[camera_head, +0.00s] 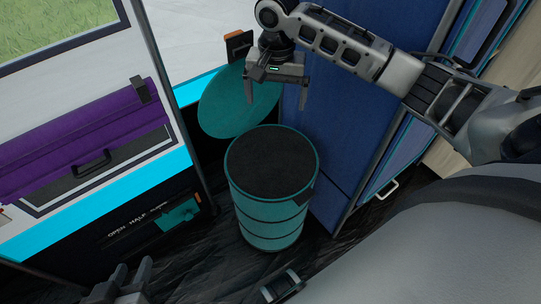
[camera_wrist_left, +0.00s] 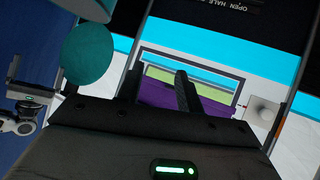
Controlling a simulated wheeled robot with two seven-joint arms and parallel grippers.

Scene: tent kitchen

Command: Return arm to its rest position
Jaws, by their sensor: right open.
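My right arm comes in from the right of the head view. Its gripper (camera_head: 276,93) points down with its two fingers apart and nothing between them. It hangs in front of a teal round panel (camera_head: 222,112), above and behind a teal drum. My left gripper (camera_head: 128,281) is at the bottom left edge of the head view, low, with its fingers apart. In the left wrist view its fingers (camera_wrist_left: 157,92) stand apart with nothing held between them. Part of my right arm also shows at the left of that view.
The teal drum (camera_head: 270,165) with a black top stands on the dark floor at the middle. A blue cabinet (camera_head: 345,120) rises to its right. Dark floor shows between the left unit and the drum.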

